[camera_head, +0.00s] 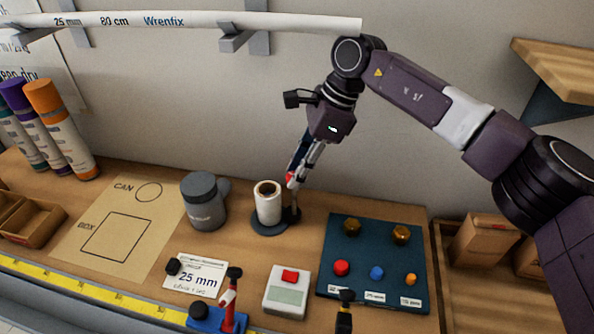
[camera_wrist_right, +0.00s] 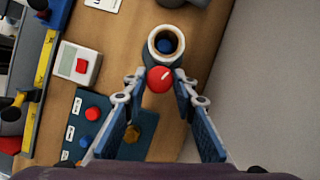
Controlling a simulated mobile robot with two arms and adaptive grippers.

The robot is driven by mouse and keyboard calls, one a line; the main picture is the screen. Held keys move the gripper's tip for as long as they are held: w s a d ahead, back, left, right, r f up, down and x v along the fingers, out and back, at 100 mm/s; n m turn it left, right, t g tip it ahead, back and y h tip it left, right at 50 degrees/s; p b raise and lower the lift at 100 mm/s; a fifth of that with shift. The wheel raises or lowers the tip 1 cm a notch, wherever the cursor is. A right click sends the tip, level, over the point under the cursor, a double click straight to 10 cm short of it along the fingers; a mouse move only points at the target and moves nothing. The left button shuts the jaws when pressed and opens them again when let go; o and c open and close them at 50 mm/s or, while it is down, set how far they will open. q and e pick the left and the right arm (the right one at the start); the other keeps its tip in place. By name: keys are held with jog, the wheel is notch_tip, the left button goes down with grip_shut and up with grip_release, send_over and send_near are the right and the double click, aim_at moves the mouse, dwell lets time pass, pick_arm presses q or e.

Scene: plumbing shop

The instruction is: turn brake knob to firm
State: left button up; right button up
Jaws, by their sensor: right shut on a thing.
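The red brake knob (camera_wrist_right: 160,79) has a white pointer line and sits beside a white cylinder (camera_head: 268,204) with a dark round base. In the wrist view the cylinder's open end (camera_wrist_right: 165,45) shows a brown ring and a blue centre. My right gripper (camera_wrist_right: 158,80) is shut on the knob, one fingertip on each side. In the head view the gripper (camera_head: 291,182) reaches down from above, and only a little red shows at its tips. The pointer slants toward the upper right in the wrist view. No firm mark is readable. My left gripper is not in view.
A grey lidded mug (camera_head: 204,201) stands left of the cylinder. A blue board (camera_head: 372,245) with coloured knobs lies to the right. A white box with a red button (camera_head: 287,291) and a 25 mm card (camera_head: 196,275) are in front. A white pipe (camera_head: 200,19) hangs above.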

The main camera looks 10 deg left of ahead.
jog(key=shift+w+r+n+g+h+p, duration=0.1)
jog(key=shift+n+g+h+p, duration=0.25)
jog(key=shift+n, duration=0.8)
jog(key=shift+w+r+n+g+h+p, duration=0.15)
jog(key=shift+n+g+p, duration=0.25)
jog(key=shift+n, duration=0.75)
jog(key=shift+f, duration=0.15)
jog(key=o, duration=1.1)
jog(key=shift+s, duration=0.1)
jog(key=shift+o, duration=0.2)
jog(key=shift+f, duration=0.15)
